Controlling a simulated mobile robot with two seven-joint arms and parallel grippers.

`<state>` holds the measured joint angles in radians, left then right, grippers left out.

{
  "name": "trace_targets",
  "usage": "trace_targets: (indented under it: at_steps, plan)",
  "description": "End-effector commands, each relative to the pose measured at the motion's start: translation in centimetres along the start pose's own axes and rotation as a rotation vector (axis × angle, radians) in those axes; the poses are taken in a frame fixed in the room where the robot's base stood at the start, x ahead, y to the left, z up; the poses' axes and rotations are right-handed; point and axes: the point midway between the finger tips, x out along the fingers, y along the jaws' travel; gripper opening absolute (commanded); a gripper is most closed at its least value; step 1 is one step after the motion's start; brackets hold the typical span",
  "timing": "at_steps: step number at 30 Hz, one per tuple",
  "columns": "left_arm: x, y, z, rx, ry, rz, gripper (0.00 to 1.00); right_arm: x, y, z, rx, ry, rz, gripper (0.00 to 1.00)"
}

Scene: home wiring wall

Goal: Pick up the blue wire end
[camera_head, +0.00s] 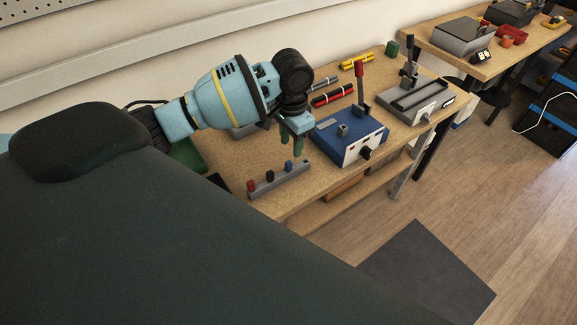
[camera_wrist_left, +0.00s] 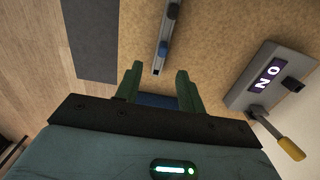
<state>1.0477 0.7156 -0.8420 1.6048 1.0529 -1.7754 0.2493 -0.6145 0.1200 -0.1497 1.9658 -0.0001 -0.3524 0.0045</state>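A grey rail (camera_head: 280,181) lies near the front edge of the wooden workbench (camera_head: 225,165). It carries small upright ends: a red one (camera_head: 251,186), a blue one (camera_head: 270,175), which I take as the blue wire end, and a dark one (camera_head: 287,165). My left gripper (camera_head: 291,142) is above the bench, behind and above the rail, with its green fingers apart and nothing between them. In the left wrist view the open fingers (camera_wrist_left: 156,72) point toward the rail (camera_wrist_left: 160,62), and the blue end (camera_wrist_left: 163,48) is beyond the fingertips. My right gripper is not in view.
A blue box (camera_head: 345,142) with a red-handled lever stands right of my left gripper. A grey lever device (camera_head: 418,100) is farther right. Red and black cables (camera_head: 333,95) and yellow ones (camera_head: 356,61) lie behind. A green tray (camera_head: 187,155) is partly hidden by my arm.

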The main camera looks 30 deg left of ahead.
Motion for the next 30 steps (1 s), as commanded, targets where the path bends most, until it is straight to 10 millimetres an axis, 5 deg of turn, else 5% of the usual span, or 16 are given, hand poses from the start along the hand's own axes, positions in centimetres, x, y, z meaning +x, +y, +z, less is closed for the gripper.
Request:
trace_targets:
  at_steps: [30]
  plan:
    - [7.9, -0.4, 0.5, 0.002, 0.002, -0.002, 0.39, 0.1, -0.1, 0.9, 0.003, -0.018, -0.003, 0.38]
